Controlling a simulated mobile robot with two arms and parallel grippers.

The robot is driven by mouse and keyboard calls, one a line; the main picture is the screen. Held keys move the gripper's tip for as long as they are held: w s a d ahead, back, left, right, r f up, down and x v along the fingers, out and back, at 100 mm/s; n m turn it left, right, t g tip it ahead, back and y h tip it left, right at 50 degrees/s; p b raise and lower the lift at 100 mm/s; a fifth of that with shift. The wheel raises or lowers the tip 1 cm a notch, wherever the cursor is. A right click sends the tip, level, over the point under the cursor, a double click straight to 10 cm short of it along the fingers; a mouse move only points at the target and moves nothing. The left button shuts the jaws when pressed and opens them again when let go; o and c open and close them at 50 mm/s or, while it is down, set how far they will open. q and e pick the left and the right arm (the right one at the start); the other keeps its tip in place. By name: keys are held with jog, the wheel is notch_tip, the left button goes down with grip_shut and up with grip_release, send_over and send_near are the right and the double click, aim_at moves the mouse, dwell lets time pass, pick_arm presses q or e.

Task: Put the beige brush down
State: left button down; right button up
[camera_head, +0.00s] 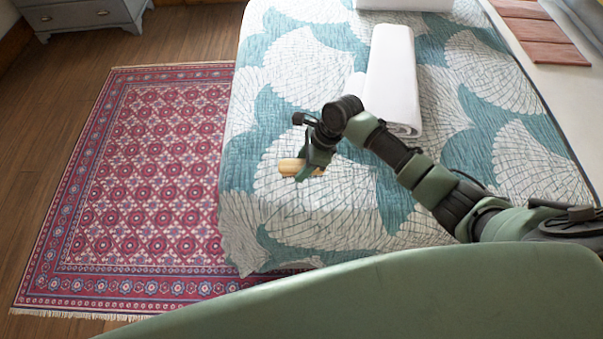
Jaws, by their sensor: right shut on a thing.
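The beige brush (289,167) is held in my right gripper (303,172) over the near left part of the bed (330,210). The gripper is shut on it, and its fingers hide the middle of the brush. A short end sticks out on the left and a small bit shows on the right. The brush is close to the quilt, but I cannot tell whether it touches it. My right arm reaches in from the right across the bed. My left gripper is not in view.
A rolled white towel (392,80) lies on the bed behind my right arm. The teal and white quilt is clear around the gripper. A red patterned rug (150,180) covers the floor at left. A grey-blue dresser (85,14) stands at the top left.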

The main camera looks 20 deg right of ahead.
notch_tip(320, 180, down, 4)
jog(key=shift+f, duration=0.1)
jog(key=shift+f, duration=0.15)
